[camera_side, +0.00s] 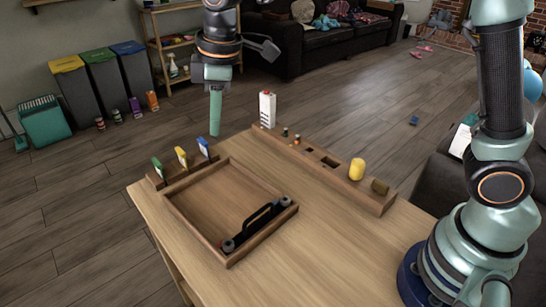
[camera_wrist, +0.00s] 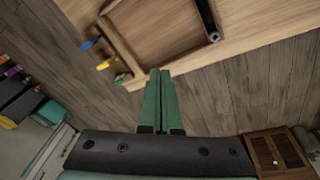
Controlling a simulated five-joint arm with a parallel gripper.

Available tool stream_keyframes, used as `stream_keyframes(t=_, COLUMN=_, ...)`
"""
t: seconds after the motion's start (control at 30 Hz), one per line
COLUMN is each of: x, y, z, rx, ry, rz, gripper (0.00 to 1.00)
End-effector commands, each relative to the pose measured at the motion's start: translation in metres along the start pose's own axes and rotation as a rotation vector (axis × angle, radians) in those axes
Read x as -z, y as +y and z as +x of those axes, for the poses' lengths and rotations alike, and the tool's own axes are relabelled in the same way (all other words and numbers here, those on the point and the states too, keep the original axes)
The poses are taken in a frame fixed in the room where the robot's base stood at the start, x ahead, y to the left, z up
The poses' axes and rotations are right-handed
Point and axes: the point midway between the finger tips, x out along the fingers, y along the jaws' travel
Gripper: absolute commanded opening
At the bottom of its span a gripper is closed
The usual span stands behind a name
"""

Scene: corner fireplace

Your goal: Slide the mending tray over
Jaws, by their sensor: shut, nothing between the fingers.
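The mending tray (camera_side: 190,229) is a shallow, empty wooden frame lying flat on the table. A black bar handle (camera_side: 255,226) with grey end knobs sits along its near right side. Part of the tray's rim (camera_wrist: 182,52) also shows at the top of the wrist view, with the dark handle (camera_wrist: 207,17) at its right. My gripper (camera_side: 215,134) points down beyond the tray's far side, near the table's far edge, and appears apart from the tray. Its two green fingers (camera_wrist: 160,72) are together and empty; their exact height is hard to tell.
A wooden rack (camera_side: 172,181) with green, yellow and blue cards stands along the tray's far left side. Bare tabletop (camera_side: 335,232) lies right of the tray.

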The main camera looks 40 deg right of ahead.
Motion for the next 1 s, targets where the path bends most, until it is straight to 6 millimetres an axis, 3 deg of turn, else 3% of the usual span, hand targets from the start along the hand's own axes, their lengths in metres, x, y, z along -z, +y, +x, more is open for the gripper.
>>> stream_keyframes(t=0.2, x=0.060, y=-0.034, z=0.060, rx=0.070, ry=-0.061, rz=-0.279, gripper=0.00)
stream_keyframes(t=0.4, x=0.093, y=-0.071, z=0.110, rx=0.121, ry=-0.100, rz=-0.492, gripper=0.00)
stream_keyframes(t=0.6, x=0.106, y=-0.091, z=0.135, rx=0.146, ry=-0.117, rz=-0.596, gripper=0.00)
stream_keyframes(t=0.83, x=0.104, y=-0.095, z=0.154, rx=0.150, ry=-0.121, rz=-0.610, gripper=0.00)
stream_keyframes(t=1.0, x=0.099, y=-0.098, z=0.184, rx=0.151, ry=-0.122, rz=-0.608, gripper=0.00)
